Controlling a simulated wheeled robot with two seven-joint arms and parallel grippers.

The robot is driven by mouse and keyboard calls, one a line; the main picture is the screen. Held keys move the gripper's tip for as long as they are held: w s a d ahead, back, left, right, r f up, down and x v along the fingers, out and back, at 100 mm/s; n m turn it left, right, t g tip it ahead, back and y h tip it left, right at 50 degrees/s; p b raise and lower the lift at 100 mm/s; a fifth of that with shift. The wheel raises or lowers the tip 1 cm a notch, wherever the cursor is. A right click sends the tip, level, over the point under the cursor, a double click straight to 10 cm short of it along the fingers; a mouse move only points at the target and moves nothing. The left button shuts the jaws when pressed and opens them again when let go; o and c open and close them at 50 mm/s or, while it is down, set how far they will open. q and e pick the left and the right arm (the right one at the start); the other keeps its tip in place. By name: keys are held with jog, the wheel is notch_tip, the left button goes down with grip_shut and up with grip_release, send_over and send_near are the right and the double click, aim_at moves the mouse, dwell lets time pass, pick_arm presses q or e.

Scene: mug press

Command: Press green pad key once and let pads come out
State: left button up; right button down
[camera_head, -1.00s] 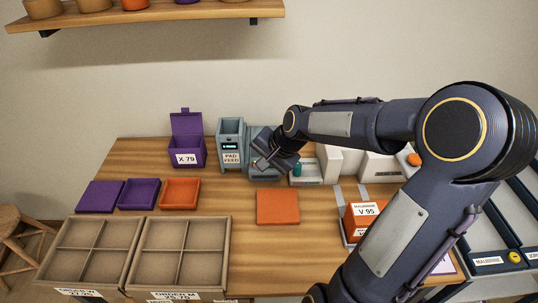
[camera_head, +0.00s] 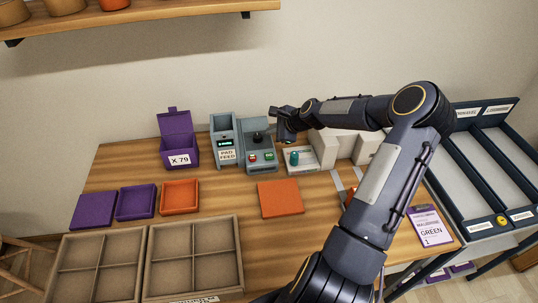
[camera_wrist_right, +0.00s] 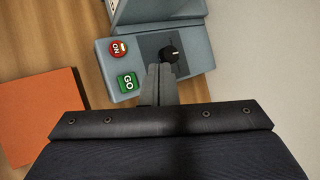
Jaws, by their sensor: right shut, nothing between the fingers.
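The grey pad feed (camera_head: 223,126) stands at the back of the table, with a lit display and a "PAD FEED" label. Beside it a grey unit (camera_head: 258,142) carries a red key (camera_head: 253,157), a green key (camera_head: 269,156) and a black knob. In the right wrist view the red key (camera_wrist_right: 118,48) reads "ON" and the green key (camera_wrist_right: 127,83) reads "GO". My right gripper (camera_head: 287,141) is shut and empty, just right of this unit; in the wrist view its fingertips (camera_wrist_right: 160,70) lie right of the green key, apart from it in the picture. No pad shows at the feed. My left gripper is out of view.
A purple open box (camera_head: 178,150) stands left of the feed. An orange square (camera_head: 280,198) lies in front. Purple and orange trays and divided boxes (camera_head: 193,255) fill the left. A card (camera_head: 430,228) reading "GREEN 1" lies at right. My right arm hides part of the table.

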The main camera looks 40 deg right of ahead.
aim_at(272, 156)
jog(key=shift+f, duration=0.1)
notch_tip(272, 156, down, 9)
jog(key=b, duration=0.6)
jog(key=shift+r, duration=0.2)
dwell(1.6)
jog(key=shift+f+b, duration=0.4)
jog(key=shift+f, duration=0.05)
